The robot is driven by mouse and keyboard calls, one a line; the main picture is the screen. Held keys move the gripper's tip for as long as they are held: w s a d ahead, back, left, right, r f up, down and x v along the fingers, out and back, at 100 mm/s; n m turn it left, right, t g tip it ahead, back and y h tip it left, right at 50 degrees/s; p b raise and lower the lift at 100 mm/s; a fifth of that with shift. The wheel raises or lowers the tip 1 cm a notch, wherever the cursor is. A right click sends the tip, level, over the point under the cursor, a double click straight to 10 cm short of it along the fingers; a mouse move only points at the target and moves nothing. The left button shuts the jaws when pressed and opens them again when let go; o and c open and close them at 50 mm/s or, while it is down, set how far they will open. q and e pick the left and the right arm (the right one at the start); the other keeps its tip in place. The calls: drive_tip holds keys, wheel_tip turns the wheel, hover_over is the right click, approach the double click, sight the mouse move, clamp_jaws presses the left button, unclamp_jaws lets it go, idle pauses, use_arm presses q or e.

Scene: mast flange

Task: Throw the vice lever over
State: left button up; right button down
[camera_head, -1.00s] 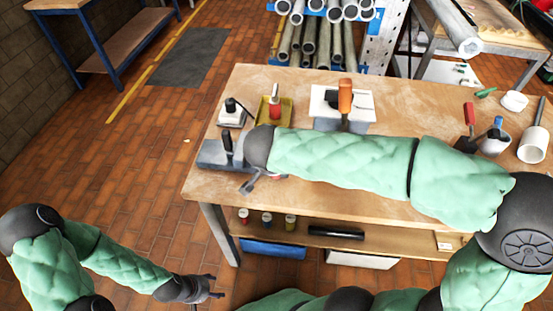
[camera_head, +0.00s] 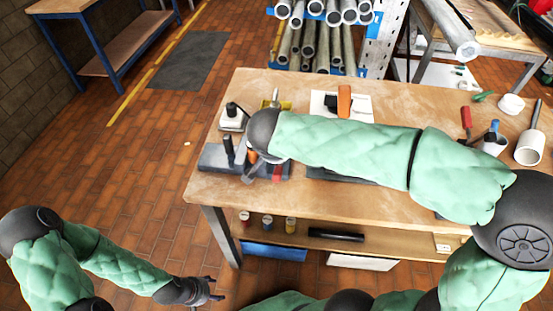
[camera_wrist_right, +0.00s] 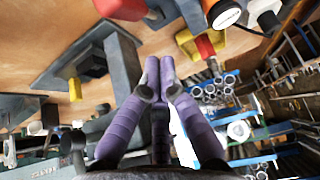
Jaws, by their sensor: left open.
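The vice (camera_head: 214,159), a dark grey block, sits at the table's left front corner. Its black lever (camera_head: 229,149) stands upright on it. My right gripper (camera_head: 251,172) is just right of the lever, low over the vice's right side; whether it touches is unclear. In the right wrist view its purple fingers (camera_wrist_right: 159,72) come together at the tips with nothing between them. The grey vice body (camera_wrist_right: 122,75) is left of the fingers there, with a yellow-tipped part (camera_wrist_right: 75,90). My left gripper (camera_head: 213,290) is open and empty, low over the floor before the table.
A white-based device (camera_head: 232,118) stands behind the vice. A yellow tray (camera_head: 284,105) is partly hidden by my right arm. A red-handled tool (camera_head: 466,118) and white cup (camera_head: 530,148) are at the right. Floor on the left is free.

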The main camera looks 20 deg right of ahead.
drive_tip(key=s+a+r+p, duration=0.2)
drive_tip(key=s+a+r, duration=0.1)
drive_tip(key=s+r, duration=0.3)
drive_tip(key=shift+a+r+p, duration=0.35)
drive_tip(key=shift+a+r, duration=0.05)
drive_tip(key=shift+r, duration=0.05)
drive_tip(key=shift+s, duration=0.1)
